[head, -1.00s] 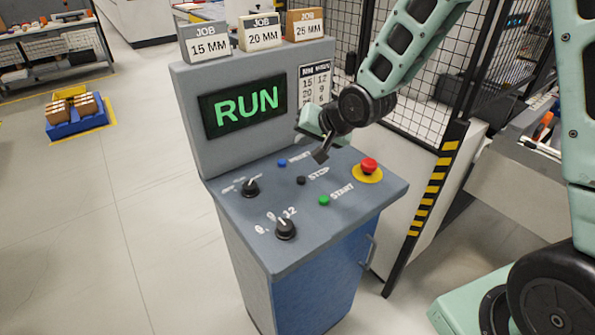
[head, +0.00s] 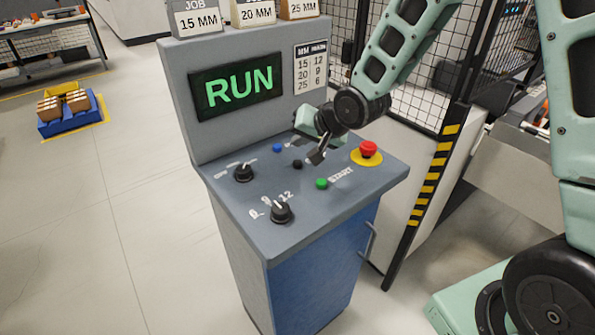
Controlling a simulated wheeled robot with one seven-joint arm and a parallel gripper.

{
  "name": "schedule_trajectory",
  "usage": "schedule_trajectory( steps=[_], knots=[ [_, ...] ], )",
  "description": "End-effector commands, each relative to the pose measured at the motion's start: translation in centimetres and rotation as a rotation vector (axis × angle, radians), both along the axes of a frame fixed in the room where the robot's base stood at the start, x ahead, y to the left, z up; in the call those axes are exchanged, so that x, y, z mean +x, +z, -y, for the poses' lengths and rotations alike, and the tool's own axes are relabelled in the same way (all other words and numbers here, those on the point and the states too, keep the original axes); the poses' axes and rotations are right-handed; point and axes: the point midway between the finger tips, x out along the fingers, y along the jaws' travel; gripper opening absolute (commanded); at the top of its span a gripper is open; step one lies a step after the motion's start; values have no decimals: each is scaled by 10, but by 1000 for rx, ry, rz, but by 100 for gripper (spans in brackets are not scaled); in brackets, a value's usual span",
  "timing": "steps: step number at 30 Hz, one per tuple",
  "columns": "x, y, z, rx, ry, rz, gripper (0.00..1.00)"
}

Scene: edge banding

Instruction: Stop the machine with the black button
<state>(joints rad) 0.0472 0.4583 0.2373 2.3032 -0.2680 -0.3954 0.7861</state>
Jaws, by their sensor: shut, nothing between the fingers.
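The black stop button (head: 297,165) is on the sloped panel of the grey console (head: 240,225), between the blue button (head: 277,148) and the green start button (head: 321,183). The screen (head: 238,90) reads RUN in green. My gripper (head: 317,158) is shut and empty, its fingertips pointing down just to the right of the black button. It covers most of the STOP label. I cannot tell whether the tips touch the panel; they look apart from the button.
A red emergency button (head: 368,149) on a yellow base sits to the right of my gripper. Two black knobs (head: 243,173) are on the panel's left and front. Job cards (head: 195,18) stand on top of the console. A mesh fence (head: 415,90) is behind my arm.

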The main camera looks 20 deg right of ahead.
Motion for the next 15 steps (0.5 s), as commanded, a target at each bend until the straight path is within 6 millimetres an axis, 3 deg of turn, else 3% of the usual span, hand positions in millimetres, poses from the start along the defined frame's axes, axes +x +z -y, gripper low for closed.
schedule_trajectory(
  steps=[1, 6, 15],
  knots=[
    [0, -15, 0, -1, 0, -1, 0],
    [0, -30, 0, 0, 0, 0, 0],
    [0, -32, 0, 0, 0, 0, 0]
  ],
)
